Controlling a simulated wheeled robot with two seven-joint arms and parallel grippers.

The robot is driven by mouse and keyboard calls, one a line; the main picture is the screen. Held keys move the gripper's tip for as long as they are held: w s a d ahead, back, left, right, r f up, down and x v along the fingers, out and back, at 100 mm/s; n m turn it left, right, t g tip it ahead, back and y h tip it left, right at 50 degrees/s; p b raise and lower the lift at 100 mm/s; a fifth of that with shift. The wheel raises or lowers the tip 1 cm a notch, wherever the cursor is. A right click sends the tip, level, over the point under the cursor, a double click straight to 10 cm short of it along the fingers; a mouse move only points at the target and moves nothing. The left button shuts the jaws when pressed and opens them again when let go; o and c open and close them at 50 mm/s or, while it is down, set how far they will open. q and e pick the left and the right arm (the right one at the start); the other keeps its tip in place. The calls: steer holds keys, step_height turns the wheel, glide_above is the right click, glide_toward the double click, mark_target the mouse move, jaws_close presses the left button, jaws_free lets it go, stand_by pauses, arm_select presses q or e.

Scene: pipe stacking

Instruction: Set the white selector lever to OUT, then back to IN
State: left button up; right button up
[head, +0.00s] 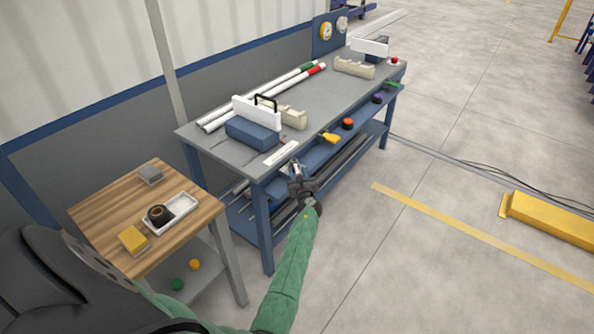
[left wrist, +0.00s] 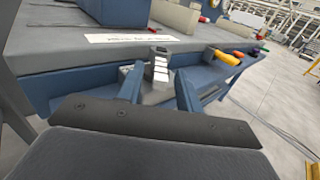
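My left gripper (head: 296,170) is at the front edge of the blue workbench (head: 224,152), near its near corner, just below a white label strip (head: 281,155). In the left wrist view, its two fingers (left wrist: 160,88) stand apart. A white and grey stepped piece (left wrist: 160,68) shows between them at the bench front. It looks like the selector lever, but I cannot tell its setting or whether a finger touches it. The label (left wrist: 130,37) lies on the bench top above it, its text too small to read. My right gripper is not in view.
Two pipes (head: 265,95) lie along the back of the bench, near cream cradles (head: 355,68) and a blue block (head: 252,133). A yellow handle (head: 328,137) and coloured knobs line the bench front. A wooden side table (head: 112,212) stands left.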

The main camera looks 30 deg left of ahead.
arm_select(q)
steer(key=shift+x, duration=0.8)
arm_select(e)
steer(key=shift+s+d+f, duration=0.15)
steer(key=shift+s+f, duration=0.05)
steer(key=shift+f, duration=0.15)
arm_select(q)
steer(key=shift+c, duration=0.3)
jaws_close()
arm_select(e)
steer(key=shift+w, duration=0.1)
